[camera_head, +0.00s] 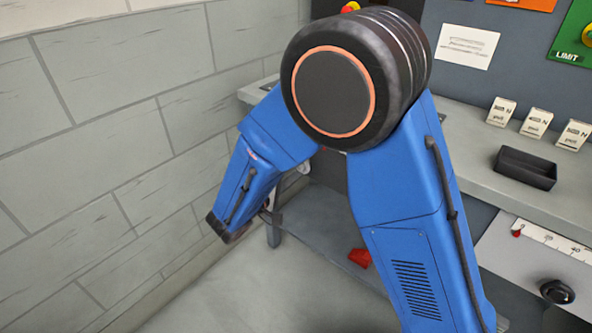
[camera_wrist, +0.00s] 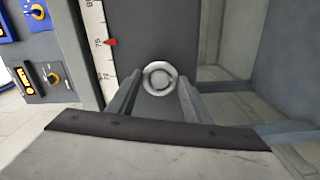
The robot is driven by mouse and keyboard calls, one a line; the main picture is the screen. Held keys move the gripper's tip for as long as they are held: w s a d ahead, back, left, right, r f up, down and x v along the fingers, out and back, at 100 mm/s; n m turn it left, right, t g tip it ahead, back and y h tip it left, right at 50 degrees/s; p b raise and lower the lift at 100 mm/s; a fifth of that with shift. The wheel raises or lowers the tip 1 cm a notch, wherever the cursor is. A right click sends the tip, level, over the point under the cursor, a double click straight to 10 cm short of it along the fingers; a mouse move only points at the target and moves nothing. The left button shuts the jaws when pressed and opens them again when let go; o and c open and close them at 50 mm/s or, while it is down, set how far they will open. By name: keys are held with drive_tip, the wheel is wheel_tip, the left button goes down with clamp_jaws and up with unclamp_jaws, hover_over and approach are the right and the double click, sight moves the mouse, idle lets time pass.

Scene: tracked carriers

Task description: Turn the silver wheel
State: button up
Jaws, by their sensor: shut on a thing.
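The silver wheel (camera_wrist: 159,67) is a small round ring with a hub, mounted on a dark grey panel in the wrist view. My gripper (camera_wrist: 160,84) has one finger on each side of the wheel and is shut on it. The fingers reach its lower left and lower right rim; the exact contact is hard to see. In the head view my blue arm stands in front, and I cannot make out the wheel there.
A white scale with a red pointer (camera_wrist: 110,42) runs beside the wheel's panel. Control boxes with yellow knobs are farther left. In the head view, a shelf carries a black tray (camera_head: 525,168) and several small cards. A brick wall (camera_head: 110,130) stands on the left.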

drive_tip(key=shift+s+f, duration=0.1)
drive_tip(key=o, duration=1)
drive_tip(key=shift+o, duration=0.2)
drive_tip(key=v, duration=1.7)
drive_tip(key=shift+s+a, duration=0.2)
